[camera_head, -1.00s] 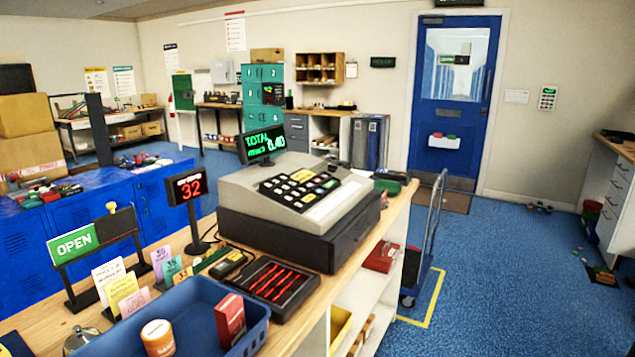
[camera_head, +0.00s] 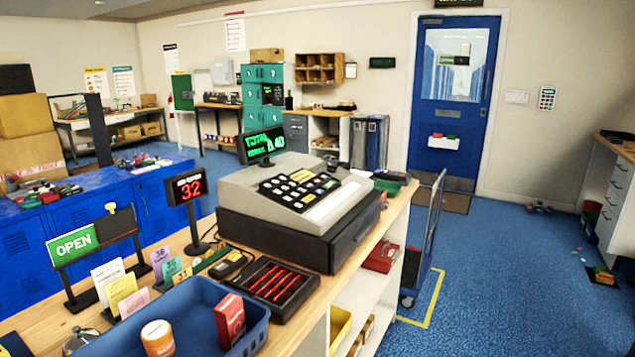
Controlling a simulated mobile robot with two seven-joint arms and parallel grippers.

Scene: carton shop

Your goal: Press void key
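A grey cash register (camera_head: 290,200) with a dark drawer base stands on the wooden counter. Its sloped black key panel (camera_head: 299,188) carries white, yellow and dark keys. The key labels are too small to read, so I cannot tell which one is the void key. A display (camera_head: 261,145) with green digits stands behind the keys at the register's upper left. Neither of my grippers is in view.
On the counter (camera_head: 290,335) are a blue tray (camera_head: 190,308) with a jar and red box, a black tray of red pens (camera_head: 268,288), a red number display (camera_head: 188,188) and an OPEN sign (camera_head: 73,246).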

